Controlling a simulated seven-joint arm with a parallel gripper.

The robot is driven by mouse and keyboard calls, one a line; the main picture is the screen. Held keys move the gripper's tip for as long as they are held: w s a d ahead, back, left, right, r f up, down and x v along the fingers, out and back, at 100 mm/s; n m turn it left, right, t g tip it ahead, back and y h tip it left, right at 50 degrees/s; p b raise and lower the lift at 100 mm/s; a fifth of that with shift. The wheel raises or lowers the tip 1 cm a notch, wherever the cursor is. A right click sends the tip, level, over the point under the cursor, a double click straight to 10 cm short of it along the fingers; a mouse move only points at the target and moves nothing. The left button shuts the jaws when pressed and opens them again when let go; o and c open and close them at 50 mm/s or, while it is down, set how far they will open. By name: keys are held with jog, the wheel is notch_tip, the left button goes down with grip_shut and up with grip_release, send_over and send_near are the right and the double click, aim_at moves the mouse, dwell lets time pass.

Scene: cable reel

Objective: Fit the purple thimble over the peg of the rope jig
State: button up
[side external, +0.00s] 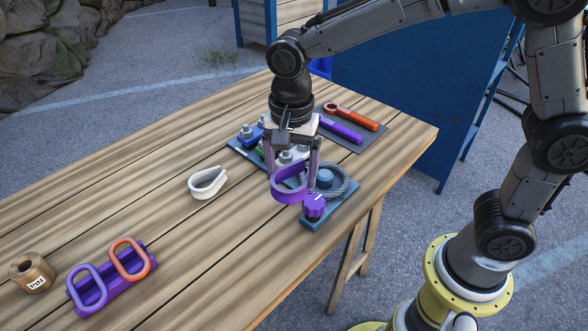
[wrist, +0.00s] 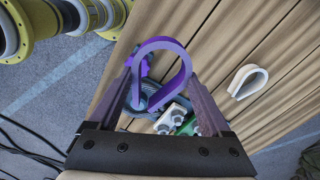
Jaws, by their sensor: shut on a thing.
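My gripper (side external: 291,172) is shut on the purple thimble (side external: 289,195), a teardrop-shaped loop, and holds it above the table by the near end of the board. In the wrist view the thimble (wrist: 178,47) spans between the two fingers (wrist: 160,80). The rope jig (side external: 338,212) is a blue-teal plate with a coil of grey rope around a short blue peg (side external: 324,178) and a purple star knob (side external: 314,206) at its front. The peg appears right of the thimble in the side view, and the two look apart. In the wrist view, the thimble partly covers the jig.
A white thimble (side external: 208,183) lies on the table left of the jig. Bolts and blocks (side external: 247,133) stand behind the gripper. Purple and orange wrenches (side external: 350,117) lie on a dark mat. A purple rack (side external: 96,295) with loops and a PIN-labelled cylinder (side external: 33,273) sit front left.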

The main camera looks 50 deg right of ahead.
jog(key=w+d+f+n, duration=0.1)
jog(key=d+n, duration=0.1)
jog(key=n, duration=0.3)
jog(key=w+d+f+n, duration=0.1)
jog(key=d+n, duration=0.1)
jog(key=n, duration=0.3)
jog(key=w+d+f+n, duration=0.1)
jog(key=d+n, duration=0.1)
jog(key=n, duration=0.4)
jog(key=shift+w+d+f, duration=0.25)
jog(key=shift+d+f, duration=0.1)
send_over(320, 171)
notch_tip(320, 171, down, 2)
jog(key=shift+f+n, duration=0.1)
jog(key=shift+n, duration=0.2)
jog(key=shift+f, duration=2.45)
jog(key=shift+f, duration=0.5)
jog(key=o, duration=1.4)
jog(key=shift+s, duration=0.1)
